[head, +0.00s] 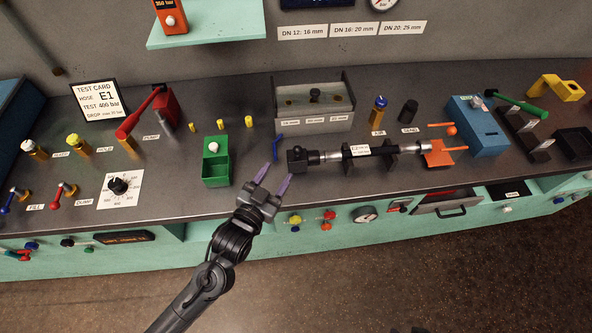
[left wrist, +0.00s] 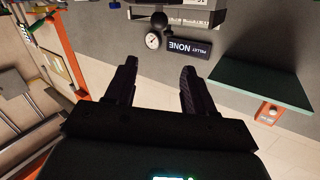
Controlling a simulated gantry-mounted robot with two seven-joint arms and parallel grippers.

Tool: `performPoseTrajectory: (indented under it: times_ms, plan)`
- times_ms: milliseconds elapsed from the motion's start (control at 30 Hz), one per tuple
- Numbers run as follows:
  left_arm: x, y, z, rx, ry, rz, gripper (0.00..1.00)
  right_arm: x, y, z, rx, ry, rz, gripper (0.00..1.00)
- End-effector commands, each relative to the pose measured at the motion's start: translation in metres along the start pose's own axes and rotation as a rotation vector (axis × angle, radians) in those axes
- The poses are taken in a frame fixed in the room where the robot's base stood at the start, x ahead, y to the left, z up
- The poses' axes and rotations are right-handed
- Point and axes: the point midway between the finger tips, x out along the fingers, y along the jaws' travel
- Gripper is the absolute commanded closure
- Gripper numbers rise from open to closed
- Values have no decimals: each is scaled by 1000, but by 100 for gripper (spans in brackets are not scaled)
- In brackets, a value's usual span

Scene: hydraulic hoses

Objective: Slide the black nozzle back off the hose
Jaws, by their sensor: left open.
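The hose assembly (head: 355,151) lies level across black holders on the bench, right of centre in the head view. It has a dark middle with a white label and silver metal ends. A black block-like fitting (head: 297,159), which looks like the nozzle, sits at its left end. My left gripper (head: 277,174) is open and empty, just left of and in front of that fitting, apart from it. In the left wrist view its two dark fingers (left wrist: 159,70) stand apart with nothing between them. The hose is not in the left wrist view. My right gripper is not in view.
A green box (head: 216,174) stands left of my gripper, and a grey bin (head: 313,122) stands behind the hose. An orange bracket (head: 437,154) and a blue box (head: 478,127) are at the right. A blue hook-like piece (head: 277,145) lies near the fitting.

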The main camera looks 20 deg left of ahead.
Motion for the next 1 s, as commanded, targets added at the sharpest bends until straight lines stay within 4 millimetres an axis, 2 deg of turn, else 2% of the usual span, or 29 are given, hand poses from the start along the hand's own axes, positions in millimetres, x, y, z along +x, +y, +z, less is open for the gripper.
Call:
performPoseTrajectory:
  times_ms: [33,233,567,1000]
  plan:
    - [6,4,22,5,12,1,46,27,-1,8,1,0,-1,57]
    - [16,8,36,15,46,2,46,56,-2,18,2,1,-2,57]
    - [35,8,35,17,63,-2,46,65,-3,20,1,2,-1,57]
    - [102,8,32,17,61,-2,46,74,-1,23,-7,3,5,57]
